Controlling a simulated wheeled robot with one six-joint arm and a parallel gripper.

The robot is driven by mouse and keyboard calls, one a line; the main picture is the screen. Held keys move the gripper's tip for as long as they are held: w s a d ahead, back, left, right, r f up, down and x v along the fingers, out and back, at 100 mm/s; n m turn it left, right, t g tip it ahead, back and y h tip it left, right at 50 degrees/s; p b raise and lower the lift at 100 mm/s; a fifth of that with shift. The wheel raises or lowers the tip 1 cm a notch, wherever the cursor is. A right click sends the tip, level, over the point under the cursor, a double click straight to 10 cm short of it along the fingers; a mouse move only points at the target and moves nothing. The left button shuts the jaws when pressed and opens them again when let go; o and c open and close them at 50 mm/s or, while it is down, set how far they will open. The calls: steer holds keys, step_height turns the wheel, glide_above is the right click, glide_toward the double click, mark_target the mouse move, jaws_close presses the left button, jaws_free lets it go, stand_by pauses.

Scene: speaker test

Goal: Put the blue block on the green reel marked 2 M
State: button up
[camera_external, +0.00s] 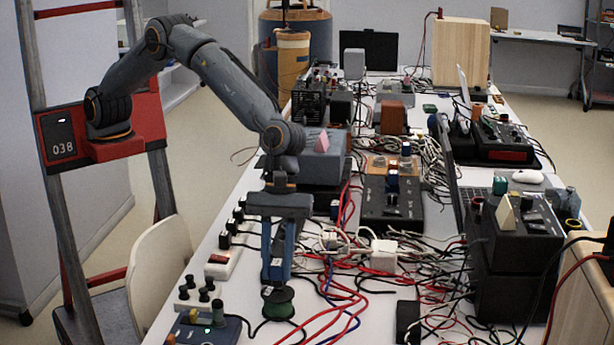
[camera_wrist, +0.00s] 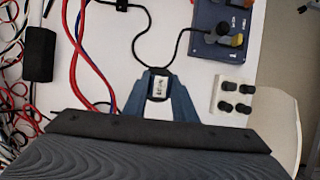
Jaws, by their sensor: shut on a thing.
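My gripper (camera_external: 277,268) points straight down near the front of the long table, its blue fingers shut on a small block with a pale label (camera_external: 276,263). The block's blue is hard to tell from the blue fingers. In the wrist view the labelled block (camera_wrist: 160,88) sits between the fingertips of my gripper (camera_wrist: 159,90). The green reel (camera_external: 280,306) lies directly below the fingertips in the external view. I cannot tell whether block and reel touch. The reel's marking is not readable, and the wrist view hides the reel behind block and fingers.
A dark blue box with knobs (camera_external: 208,330) and a white panel with black knobs (camera_external: 199,297) stand left of the reel. Red and blue cables (camera_external: 340,295) lie to its right. A black adapter (camera_external: 408,322) lies farther right. Some bare white tabletop (camera_wrist: 120,62) shows beside the gripper.

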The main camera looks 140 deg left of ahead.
steer(key=shift+f, duration=0.75)
steer(key=shift+f, duration=0.1)
steer(key=o, duration=1)
steer(key=shift+o, duration=0.2)
steer(key=b+v, duration=0.1)
steer(key=v, duration=1.1)
steer(key=shift+b, duration=0.3)
